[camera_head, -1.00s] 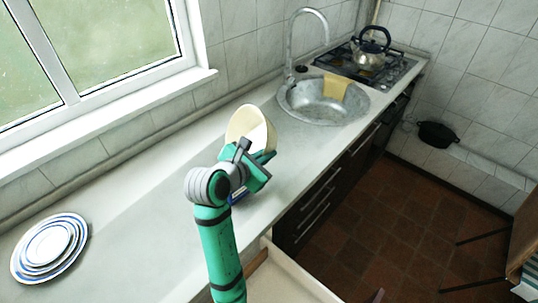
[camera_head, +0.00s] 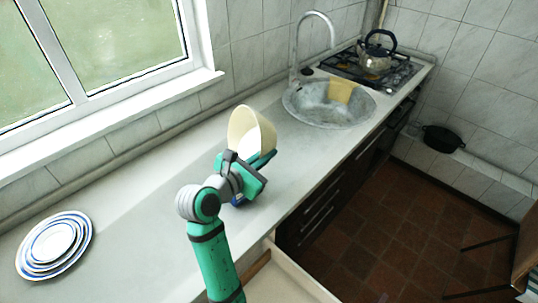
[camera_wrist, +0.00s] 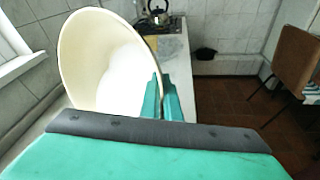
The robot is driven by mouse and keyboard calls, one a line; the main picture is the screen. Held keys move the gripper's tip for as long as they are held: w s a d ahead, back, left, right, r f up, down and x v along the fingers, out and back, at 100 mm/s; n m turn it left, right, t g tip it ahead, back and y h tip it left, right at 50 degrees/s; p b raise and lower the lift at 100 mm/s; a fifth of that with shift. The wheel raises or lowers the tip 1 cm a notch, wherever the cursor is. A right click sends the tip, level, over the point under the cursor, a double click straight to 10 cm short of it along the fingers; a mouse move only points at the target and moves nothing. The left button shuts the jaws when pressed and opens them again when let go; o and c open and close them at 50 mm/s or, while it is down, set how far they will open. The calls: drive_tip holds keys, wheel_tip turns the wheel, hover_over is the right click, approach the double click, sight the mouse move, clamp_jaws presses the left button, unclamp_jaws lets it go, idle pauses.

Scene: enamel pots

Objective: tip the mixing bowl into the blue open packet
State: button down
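The cream mixing bowl (camera_head: 268,133) is held above the counter, tipped well onto its side. White contents show inside it in both views. It also fills the left of the wrist view (camera_wrist: 88,62). My gripper (camera_head: 247,165) has its teal fingers at the bowl's rim; in the wrist view the fingers (camera_wrist: 162,100) are close together with the bowl's edge between them.
Stacked blue-rimmed plates (camera_head: 54,245) lie at the counter's left. A steel sink (camera_head: 328,106) with a yellow cloth (camera_head: 341,90) and a stove with a kettle (camera_head: 377,55) are farther back. The counter between plates and bowl is clear.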

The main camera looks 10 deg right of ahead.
drive_tip(key=shift+s+a+r+t+h, duration=0.15)
drive_tip(key=shift+a+r+t+h, duration=0.15)
drive_tip(key=shift+a, duration=0.3)
drive_tip(key=shift+a+r+n, duration=0.1)
drive_tip(key=shift+a+n, duration=0.15)
drive_tip(key=shift+n, duration=0.05)
drive_tip(key=shift+s+a, duration=0.15)
drive_tip(key=shift+a+r, duration=0.1)
drive_tip(key=shift+a, duration=0.1)
drive_tip(key=shift+s+a+r+n+t+h, duration=0.2)
drive_tip(key=shift+a+n+t+h, duration=0.05)
drive_tip(key=shift+a+t+h, duration=0.2)
drive_tip(key=shift+s+a+r+n+t+h, duration=0.2)
drive_tip(key=shift+a+n+t+h, duration=0.1)
drive_tip(key=shift+a+t+h, duration=0.15)
drive_tip(key=shift+s+a+r+n+t+h, duration=0.15)
drive_tip(key=shift+a+r+n+t+h, duration=0.1)
drive_tip(key=shift+a+t+h, duration=0.2)
drive_tip(key=shift+a, duration=0.1)
drive_tip(key=shift+r+m+g+y, duration=0.5)
drive_tip(key=shift+m+g+y, duration=0.1)
drive_tip(key=shift+g+y, duration=0.15)
drive_tip(key=shift+r+m+g+y, duration=0.15)
drive_tip(key=shift+m+g+y, duration=0.35)
drive_tip(key=shift+g+y, duration=0.4)
